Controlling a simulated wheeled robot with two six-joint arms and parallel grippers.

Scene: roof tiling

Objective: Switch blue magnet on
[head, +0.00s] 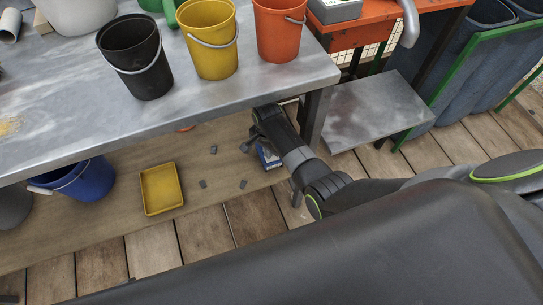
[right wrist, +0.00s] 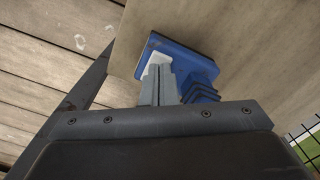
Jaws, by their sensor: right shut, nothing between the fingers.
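The blue magnet (right wrist: 190,62) is a blue block with a ribbed side and a pale switch part (right wrist: 157,62) in the right wrist view. It sits on the wooden lower shelf. In the head view, only a small blue and white piece of the magnet (head: 269,158) shows behind my right gripper (head: 248,144). My right gripper is shut and empty. In the right wrist view, its fingertips (right wrist: 160,68) are at the pale part; I cannot tell whether they touch it or which way the switch is set. My left gripper is not in view.
The metal bench top (head: 220,95) with black, yellow and orange buckets overhangs the shelf, and its leg (head: 315,120) stands close to my right arm. A yellow tray (head: 161,188), small grey pieces (head: 203,184) and a blue bucket (head: 88,180) are on the lower shelf.

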